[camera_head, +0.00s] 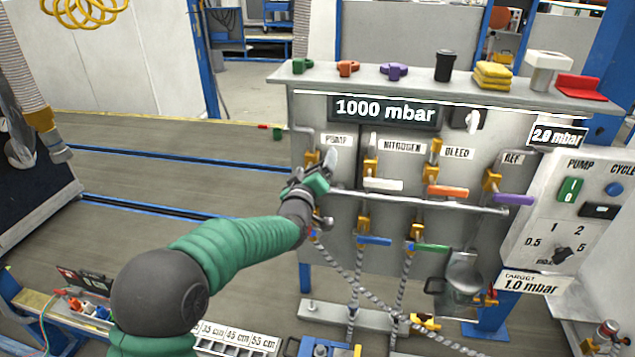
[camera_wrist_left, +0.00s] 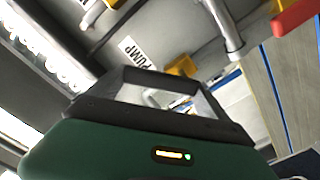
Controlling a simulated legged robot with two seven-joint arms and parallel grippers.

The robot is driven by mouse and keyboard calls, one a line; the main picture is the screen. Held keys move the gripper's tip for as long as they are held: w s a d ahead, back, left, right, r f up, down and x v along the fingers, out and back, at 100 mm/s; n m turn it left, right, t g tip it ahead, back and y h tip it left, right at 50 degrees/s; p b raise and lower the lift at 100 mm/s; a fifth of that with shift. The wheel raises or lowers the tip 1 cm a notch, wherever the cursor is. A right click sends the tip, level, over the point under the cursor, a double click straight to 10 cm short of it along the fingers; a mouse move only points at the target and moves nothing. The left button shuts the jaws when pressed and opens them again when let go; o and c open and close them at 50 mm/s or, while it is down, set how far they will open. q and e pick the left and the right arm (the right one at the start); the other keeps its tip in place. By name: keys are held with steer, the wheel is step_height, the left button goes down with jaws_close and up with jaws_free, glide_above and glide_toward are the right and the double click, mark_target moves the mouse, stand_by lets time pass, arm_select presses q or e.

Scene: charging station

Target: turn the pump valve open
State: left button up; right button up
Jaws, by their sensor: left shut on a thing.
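The pump valve (camera_head: 312,158) has a yellow body below the PUMP label (camera_head: 336,141), at the left end of the panel's upper valve row. A pale lever end (camera_head: 330,160) shows just above my gripper, slanting upward. My left gripper (camera_head: 322,172) is at this valve, shut on what looks like its handle; the fingers hide most of it. In the left wrist view, the dark fingers (camera_wrist_left: 160,90) frame a pale piece, with the yellow valve body (camera_wrist_left: 182,66) and PUMP label (camera_wrist_left: 137,55) just beyond. My right gripper is not in view.
NITROGEN's white handle (camera_head: 383,185), BLEED's orange handle (camera_head: 447,191) and REF's purple handle (camera_head: 513,199) stick out to the right. A horizontal pipe (camera_head: 420,203) runs below. The display (camera_head: 385,110) reads 1000 mbar. Floor left of the panel is mostly clear.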

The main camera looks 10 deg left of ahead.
arm_select(q)
steer(key=n+b, duration=0.2)
steer(key=b, duration=0.1)
steer(key=a+n+b, duration=0.1)
steer(key=n+b, duration=0.2)
steer(key=a+n+b, duration=0.1)
steer(key=n+b, duration=0.2)
steer(key=shift+a+f, duration=0.1)
steer(key=shift+a, duration=0.15)
steer(key=shift+a+n+b, duration=0.35)
steer(key=shift+n+b, duration=0.85)
steer(key=shift+b, duration=0.2)
steer(key=o, duration=1.7)
steer(key=shift+o, duration=0.7)
steer(key=shift+s, duration=0.1)
steer(key=shift+s+a, duration=0.1)
steer(key=shift+a, duration=0.05)
